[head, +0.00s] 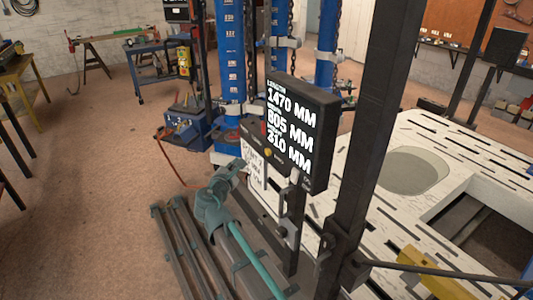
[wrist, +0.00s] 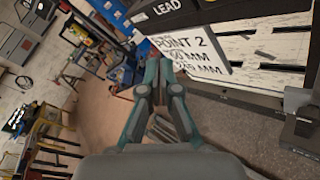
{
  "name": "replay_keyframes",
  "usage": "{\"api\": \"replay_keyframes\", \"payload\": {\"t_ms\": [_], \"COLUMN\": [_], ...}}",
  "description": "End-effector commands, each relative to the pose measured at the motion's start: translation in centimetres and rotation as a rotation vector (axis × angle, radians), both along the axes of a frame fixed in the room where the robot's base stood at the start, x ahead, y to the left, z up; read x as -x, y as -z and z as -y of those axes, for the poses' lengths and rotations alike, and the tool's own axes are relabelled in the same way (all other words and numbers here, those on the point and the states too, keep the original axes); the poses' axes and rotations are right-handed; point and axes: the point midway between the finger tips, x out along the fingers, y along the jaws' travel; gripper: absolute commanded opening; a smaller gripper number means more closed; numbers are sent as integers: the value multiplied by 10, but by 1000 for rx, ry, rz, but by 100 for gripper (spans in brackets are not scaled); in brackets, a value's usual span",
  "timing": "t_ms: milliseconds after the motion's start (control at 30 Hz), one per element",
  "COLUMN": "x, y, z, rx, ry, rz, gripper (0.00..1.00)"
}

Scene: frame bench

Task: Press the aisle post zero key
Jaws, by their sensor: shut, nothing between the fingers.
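In the wrist view the panel's lower edge (wrist: 185,14) shows the word LEAD at the top. A white card headed POINT 2 (wrist: 188,48) hangs below it. My teal gripper (head: 238,167) is shut and empty, in front of the card's left side and below the panel. It points upward in the wrist view (wrist: 159,70), apart from the panel.
A dark upright (head: 365,130) stands right of the display. A white slotted bench (head: 420,135) with a round recess lies beyond it. Blue columns (head: 230,50) rise behind the panel. A blue cart (head: 150,65) stands farther back. The brown floor at left is mostly clear.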

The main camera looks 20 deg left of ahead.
Motion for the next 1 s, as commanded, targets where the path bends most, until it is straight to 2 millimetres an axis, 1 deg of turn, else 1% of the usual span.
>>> {"api": "replay_keyframes", "payload": {"t_ms": [167, 600, 800, 1000], "x": [-9, -49, -60, -63], "y": [0, 0, 0, 0], "z": [9, 45, 55, 58], "rx": [-1, 0, -1, -1], "ry": [1, 1, 2, 0], "rz": [-1, -1, -1, -1], "gripper": [0, 0, 0, 0]}}
